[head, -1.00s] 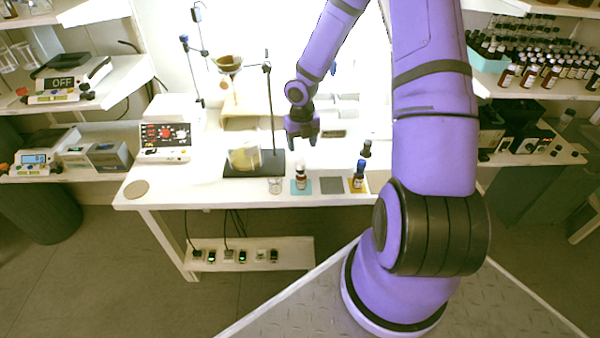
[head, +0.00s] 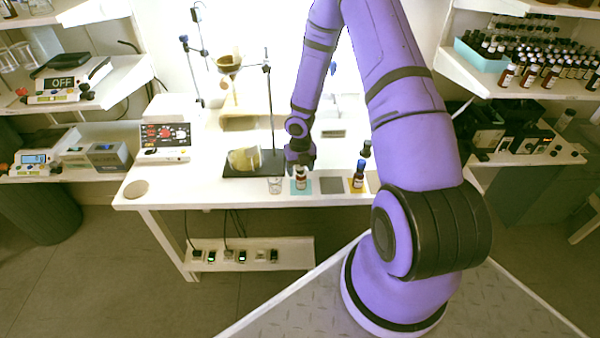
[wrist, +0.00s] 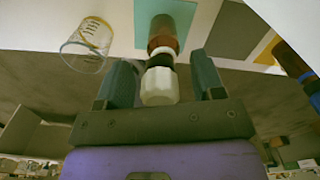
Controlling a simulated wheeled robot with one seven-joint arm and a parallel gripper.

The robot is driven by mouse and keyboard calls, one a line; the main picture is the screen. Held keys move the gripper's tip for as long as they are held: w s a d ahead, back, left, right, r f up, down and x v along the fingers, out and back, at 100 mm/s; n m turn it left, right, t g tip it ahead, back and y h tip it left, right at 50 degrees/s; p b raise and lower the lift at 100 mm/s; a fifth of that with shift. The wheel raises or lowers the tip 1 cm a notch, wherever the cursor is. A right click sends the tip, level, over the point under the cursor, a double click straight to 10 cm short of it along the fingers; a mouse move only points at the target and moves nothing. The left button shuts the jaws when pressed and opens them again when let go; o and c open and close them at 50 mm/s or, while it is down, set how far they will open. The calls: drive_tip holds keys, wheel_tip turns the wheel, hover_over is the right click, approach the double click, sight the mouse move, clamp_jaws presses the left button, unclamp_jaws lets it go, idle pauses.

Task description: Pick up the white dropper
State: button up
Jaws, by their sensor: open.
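The white dropper (wrist: 158,87) tops a small brown bottle (wrist: 164,36) that stands on a teal mat (head: 292,186). In the wrist view the white dropper lies between the two dark fingers of my gripper (wrist: 161,62), with a gap on each side. My gripper is open. In the head view my gripper (head: 300,162) is directly above the bottle (head: 301,181) and hides most of its top.
A glass beaker (head: 275,185) stands just left of the bottle. A grey mat (head: 331,185) lies to the right, then a blue-topped bottle (head: 359,176) on an orange mat. A stand with a dark base (head: 268,163) is behind left.

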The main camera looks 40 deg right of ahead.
drive_tip(key=shift+f, duration=0.1)
drive_tip(key=c, duration=0.7)
drive_tip(key=shift+r, duration=5.05)
